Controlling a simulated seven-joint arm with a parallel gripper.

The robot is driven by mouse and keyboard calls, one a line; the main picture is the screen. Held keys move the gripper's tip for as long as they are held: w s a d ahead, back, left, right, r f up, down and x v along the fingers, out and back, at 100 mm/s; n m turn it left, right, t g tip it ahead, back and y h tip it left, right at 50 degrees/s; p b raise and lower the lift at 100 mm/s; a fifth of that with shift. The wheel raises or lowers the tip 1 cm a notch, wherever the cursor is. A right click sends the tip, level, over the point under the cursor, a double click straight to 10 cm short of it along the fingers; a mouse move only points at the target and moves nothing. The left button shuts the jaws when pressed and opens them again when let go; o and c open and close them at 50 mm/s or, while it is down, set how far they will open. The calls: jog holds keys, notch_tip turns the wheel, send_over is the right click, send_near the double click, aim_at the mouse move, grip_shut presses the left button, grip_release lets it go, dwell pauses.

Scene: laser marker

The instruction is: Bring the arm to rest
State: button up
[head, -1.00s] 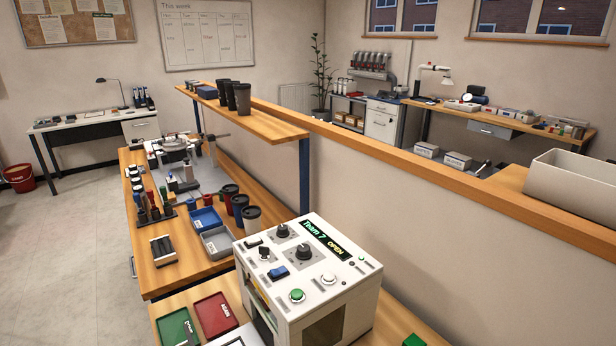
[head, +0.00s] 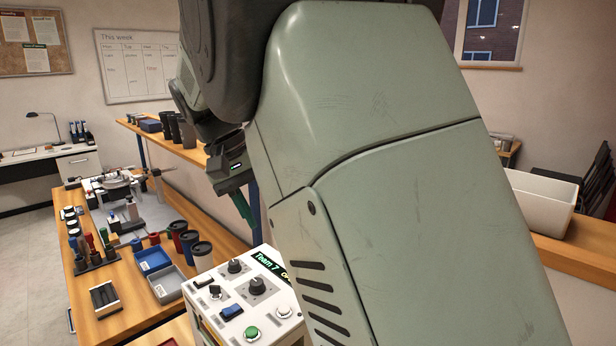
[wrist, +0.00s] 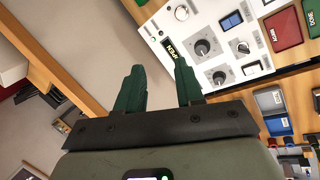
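My arm fills the middle and right of the head view, its large pale green link close to the camera. My gripper (head: 241,204) shows at the link's left edge, above the back of the white marking machine (head: 240,305). In the wrist view the two green fingers of my gripper (wrist: 159,70) are apart with nothing between them. The machine (wrist: 213,72) lies beyond the fingers in that view, with knobs, buttons and a lit display. The arm hides part of the machine and the display's right end in the head view.
A wooden shelf (head: 160,137) with dark cups stands behind the machine, close to my gripper. A workbench (head: 90,265) with cups, trays and tools is at left. A white bin (head: 541,202) sits on the ledge at right.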

jog(key=s+d+r+m+t+y, duration=0.15)
jog(key=s+d+r+y, duration=0.4)
jog(key=s+d, duration=0.8)
jog(key=s+d+f+m+t+h, duration=0.1)
jog(key=s+d+f+t, duration=0.1)
jog(key=s+d, duration=0.4)
jog(key=s+t, duration=0.1)
jog(key=s, duration=0.3)
jog(key=shift+s+d+f, duration=0.15)
